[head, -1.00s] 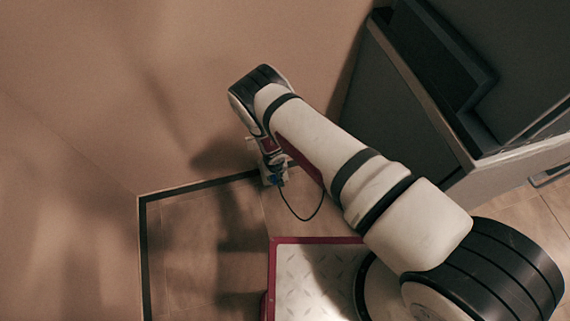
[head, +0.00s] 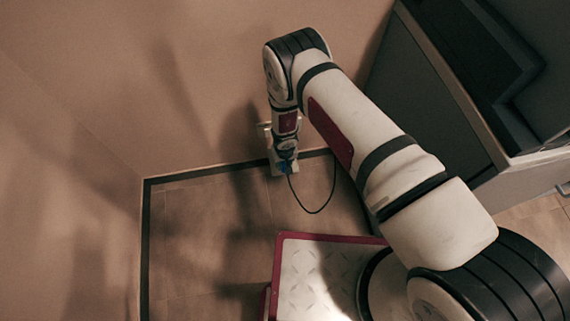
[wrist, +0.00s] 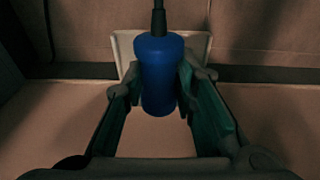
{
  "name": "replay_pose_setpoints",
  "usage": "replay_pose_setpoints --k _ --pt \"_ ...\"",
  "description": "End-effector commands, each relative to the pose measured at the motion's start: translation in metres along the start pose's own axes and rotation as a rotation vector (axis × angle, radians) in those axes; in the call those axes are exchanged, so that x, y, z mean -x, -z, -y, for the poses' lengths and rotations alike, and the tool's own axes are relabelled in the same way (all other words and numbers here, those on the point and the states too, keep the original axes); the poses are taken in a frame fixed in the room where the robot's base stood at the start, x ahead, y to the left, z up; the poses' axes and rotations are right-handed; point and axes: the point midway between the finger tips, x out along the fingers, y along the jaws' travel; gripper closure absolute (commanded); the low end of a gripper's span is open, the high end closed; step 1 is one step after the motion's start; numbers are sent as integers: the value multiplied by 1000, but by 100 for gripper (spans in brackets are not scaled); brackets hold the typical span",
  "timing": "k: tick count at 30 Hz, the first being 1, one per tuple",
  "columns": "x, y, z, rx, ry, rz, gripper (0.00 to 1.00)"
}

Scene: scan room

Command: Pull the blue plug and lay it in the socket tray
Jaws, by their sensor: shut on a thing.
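My gripper (head: 285,157) is low by the wall, just above the floor edge. In the wrist view its two fingers (wrist: 160,85) are shut on the blue plug (wrist: 158,72), one on each side. The plug's black cord (wrist: 158,20) runs away at the top of that view. Behind the plug is a pale, tray-like piece (wrist: 196,44), partly hidden by it. I cannot tell whether the plug touches it. In the head view the blue plug (head: 278,169) is small and partly covered by my gripper. A pale wall plate (head: 264,131) shows beside my wrist.
The black cord (head: 318,211) loops over the floor to the right. A dark cabinet (head: 420,90) stands at the right. A red-edged metal plate (head: 300,270) is at the bottom. Dark skirting (head: 215,172) borders the wall, and the floor at left is clear.

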Motion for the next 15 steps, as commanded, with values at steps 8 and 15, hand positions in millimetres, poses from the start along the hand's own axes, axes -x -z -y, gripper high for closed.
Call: replay_pose_setpoints --k 8,15 --pt "-3 5 1 1 3 -2 100" --pt "-3 9 1 6 3 -4 100"
